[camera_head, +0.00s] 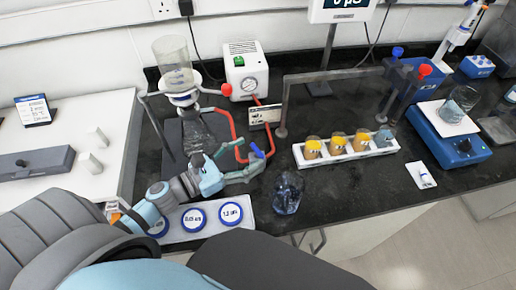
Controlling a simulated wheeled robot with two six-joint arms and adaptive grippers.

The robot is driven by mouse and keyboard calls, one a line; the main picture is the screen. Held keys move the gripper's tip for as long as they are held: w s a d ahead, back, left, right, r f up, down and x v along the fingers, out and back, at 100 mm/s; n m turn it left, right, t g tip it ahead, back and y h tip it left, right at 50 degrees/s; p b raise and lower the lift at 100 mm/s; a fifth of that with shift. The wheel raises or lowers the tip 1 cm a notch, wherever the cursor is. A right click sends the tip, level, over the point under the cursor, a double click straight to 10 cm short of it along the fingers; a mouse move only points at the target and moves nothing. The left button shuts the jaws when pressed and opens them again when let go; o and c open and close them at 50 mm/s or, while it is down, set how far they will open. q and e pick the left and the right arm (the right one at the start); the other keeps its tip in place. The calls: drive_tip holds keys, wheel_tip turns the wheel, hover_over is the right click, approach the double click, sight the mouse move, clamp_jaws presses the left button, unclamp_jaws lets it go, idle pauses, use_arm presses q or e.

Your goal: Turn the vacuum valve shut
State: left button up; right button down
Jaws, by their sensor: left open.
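The vacuum valve (257,150) shows as a small blue lever on the red hose, in front of the white pump. The red hose (238,130) runs between the filter flask and the pump. My left gripper (249,156) is open, with its fingers pointing right and one on either side of the valve area. Whether a finger touches the lever I cannot tell. The glass filter flask (196,135) with its funnel (174,62) stands behind my left gripper. The white vacuum pump (246,72) stands at the back. My right gripper is not in view.
A white tray (205,232) with blue-ringed labelled discs lies under my left wrist. A glass beaker (288,190) stands close to the right of it. A white rack (345,158) holds several jars. Black bench lies clear around the beaker.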

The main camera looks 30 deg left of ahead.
sight(255, 151)
use_arm(q)
drive_tip(key=x, duration=0.1)
drive_tip(key=p+x, duration=0.1)
drive_tip(key=x, duration=0.1)
drive_tip(key=shift+r, duration=0.35)
drive_tip(key=shift+w+d+f, duration=0.15)
drive_tip(key=shift+w+d, duration=0.05)
drive_tip(key=shift+d, duration=0.05)
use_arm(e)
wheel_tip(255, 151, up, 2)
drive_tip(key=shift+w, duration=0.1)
